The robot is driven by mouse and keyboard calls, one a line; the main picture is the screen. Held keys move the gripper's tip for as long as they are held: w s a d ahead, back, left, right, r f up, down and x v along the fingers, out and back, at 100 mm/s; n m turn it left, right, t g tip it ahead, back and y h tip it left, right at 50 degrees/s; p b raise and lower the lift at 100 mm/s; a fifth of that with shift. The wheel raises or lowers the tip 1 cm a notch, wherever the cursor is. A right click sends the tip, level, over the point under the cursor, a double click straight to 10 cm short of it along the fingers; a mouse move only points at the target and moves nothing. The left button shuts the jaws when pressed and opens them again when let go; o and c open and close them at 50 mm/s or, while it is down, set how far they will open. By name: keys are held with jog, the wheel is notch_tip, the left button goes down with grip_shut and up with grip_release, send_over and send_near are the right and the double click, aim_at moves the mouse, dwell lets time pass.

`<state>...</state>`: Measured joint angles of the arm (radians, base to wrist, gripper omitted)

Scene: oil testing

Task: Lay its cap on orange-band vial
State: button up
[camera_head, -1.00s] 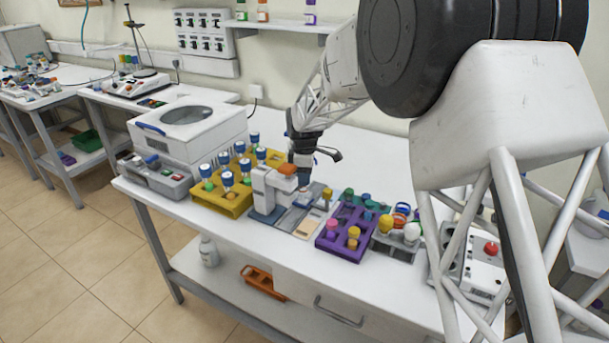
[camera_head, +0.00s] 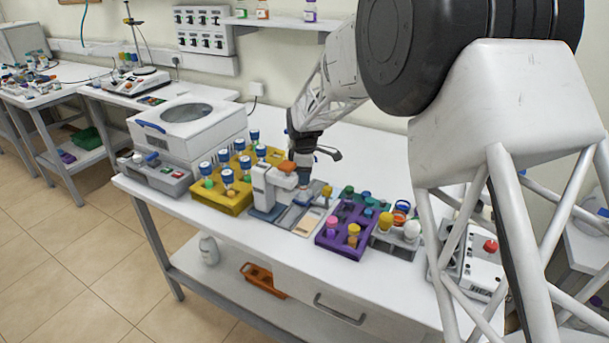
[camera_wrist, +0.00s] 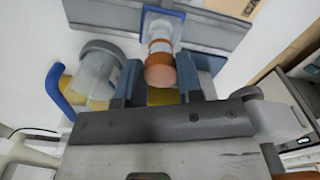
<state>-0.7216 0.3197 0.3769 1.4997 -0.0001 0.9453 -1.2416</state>
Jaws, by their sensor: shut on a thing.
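My gripper (camera_wrist: 161,86) is shut on an orange-brown cap (camera_wrist: 160,72), with one blue-grey finger on each side of it. Directly beyond the cap in the wrist view is a clear vial with an orange band (camera_wrist: 160,46), in a blue-framed holder. The cap overlaps the vial's near end in this view, so I cannot tell whether they touch.
A yellow rack (camera_head: 222,205) with blue-capped vials stands left of the white device. A purple rack (camera_head: 338,245) with coloured caps stands to the right. A clear, grey-topped item (camera_wrist: 95,72) lies close left of my fingers. The bench (camera_head: 380,140) behind is clear.

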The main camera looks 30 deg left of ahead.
jog(key=o, duration=1.3)
jog(key=shift+r, duration=0.15)
jog(key=shift+r, duration=3.3)
